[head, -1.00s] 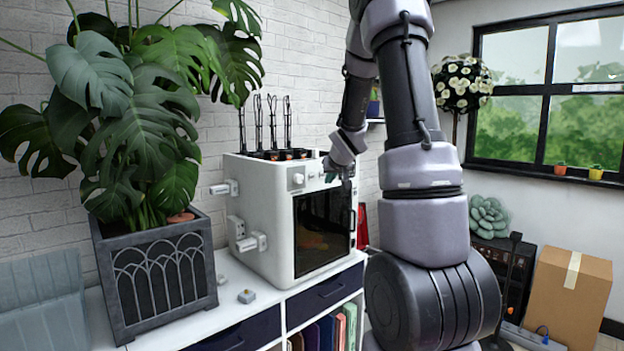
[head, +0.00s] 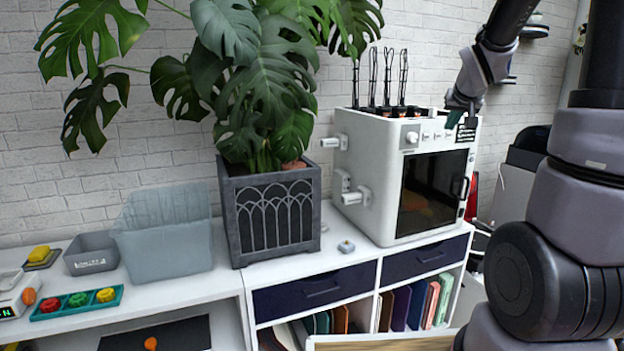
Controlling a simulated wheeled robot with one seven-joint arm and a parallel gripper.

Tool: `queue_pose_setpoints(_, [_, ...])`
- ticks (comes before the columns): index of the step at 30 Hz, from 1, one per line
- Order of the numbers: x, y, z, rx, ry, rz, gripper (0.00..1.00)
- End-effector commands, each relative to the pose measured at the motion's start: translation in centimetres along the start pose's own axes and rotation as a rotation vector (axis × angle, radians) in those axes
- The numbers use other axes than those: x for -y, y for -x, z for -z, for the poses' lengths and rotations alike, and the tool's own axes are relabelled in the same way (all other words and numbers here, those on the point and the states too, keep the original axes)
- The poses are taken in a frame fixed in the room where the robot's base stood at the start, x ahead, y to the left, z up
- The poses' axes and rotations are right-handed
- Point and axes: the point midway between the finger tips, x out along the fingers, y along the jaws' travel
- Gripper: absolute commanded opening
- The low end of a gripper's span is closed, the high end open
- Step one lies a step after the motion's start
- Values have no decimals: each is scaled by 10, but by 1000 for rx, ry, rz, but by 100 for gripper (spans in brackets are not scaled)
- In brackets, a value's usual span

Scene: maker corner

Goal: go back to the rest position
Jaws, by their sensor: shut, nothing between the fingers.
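My gripper (head: 462,104) is at the end of my arm, at the right of the head view. It is beside the top front edge of a white box-shaped machine (head: 362,160) with a dark glass door. The fingers are small and dark here, and I see nothing held in them. They look close to the machine's control panel; I cannot tell whether they touch it. My arm bends down to it from the upper right.
A large leafy plant in a grey planter (head: 230,235) stands left of the machine on a white cabinet (head: 290,268). Further left are a clear bin (head: 165,245), a small grey bin (head: 90,262) and a teal tray (head: 45,313) with coloured pieces. A small grey knob-like item (head: 346,246) lies before the machine.

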Motion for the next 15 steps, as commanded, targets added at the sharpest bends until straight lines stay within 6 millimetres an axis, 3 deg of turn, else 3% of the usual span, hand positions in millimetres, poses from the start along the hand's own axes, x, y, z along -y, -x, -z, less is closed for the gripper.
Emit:
queue_pose_setpoints(1, [6,29,-4,12,-25,9,0])
queue_pose_setpoints(5, [22,92,-31,81,-84,38,0])
queue_pose_setpoints(9, [40,156,-71,165,-134,94,0])
queue_pose_setpoints(15, [63,226,-128,272,-170,189,0])
